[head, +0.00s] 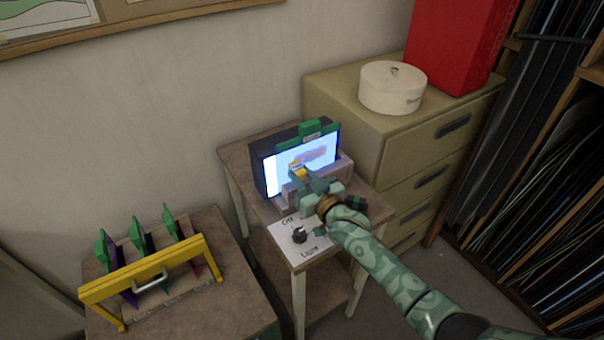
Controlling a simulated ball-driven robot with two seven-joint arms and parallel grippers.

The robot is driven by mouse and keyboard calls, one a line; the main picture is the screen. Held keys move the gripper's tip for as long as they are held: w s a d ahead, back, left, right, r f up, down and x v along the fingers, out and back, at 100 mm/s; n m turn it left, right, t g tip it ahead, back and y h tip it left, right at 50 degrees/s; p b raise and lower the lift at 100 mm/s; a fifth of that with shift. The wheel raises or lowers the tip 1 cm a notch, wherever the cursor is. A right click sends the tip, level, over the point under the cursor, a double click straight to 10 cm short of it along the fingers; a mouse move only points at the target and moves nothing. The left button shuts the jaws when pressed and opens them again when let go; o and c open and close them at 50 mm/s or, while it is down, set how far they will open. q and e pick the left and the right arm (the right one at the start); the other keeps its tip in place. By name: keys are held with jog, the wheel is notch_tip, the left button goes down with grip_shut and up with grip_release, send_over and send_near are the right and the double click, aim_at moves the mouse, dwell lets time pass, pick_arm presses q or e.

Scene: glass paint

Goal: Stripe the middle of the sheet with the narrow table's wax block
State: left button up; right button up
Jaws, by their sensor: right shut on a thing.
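The sheet (318,148) stands upright and brightly lit against a dark box on the narrow table (237,157), with a green clip-like piece along its top. A pinkish-purple band (309,156) shows across its middle. My right gripper (304,178) is in front of the sheet's lower left part and is shut on a small block, seemingly the yellow piece (297,168) at its fingertips. The gripper hides most of the block, and I cannot tell whether the block touches the sheet. My left gripper is not in view.
A panel with a black knob (299,236) is at the narrow table's front. At left, a yellow-barred rack (150,266) holds several green-topped sheets on a lower table. A drawer cabinet (334,93) bearing a round white box (392,89) stands close at right.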

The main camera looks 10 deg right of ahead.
jog(key=p+v, duration=0.3)
jog(key=v, duration=0.1)
jog(key=shift+s+r, duration=0.1)
jog(key=shift+r, duration=0.2)
jog(key=shift+s+d+f+p, duration=0.15)
jog(key=shift+s+d+p, duration=0.15)
jog(key=shift+s, duration=0.4)
jog(key=shift+f, duration=0.1)
jog(key=p+v, duration=0.2)
jog(key=v, duration=0.1)
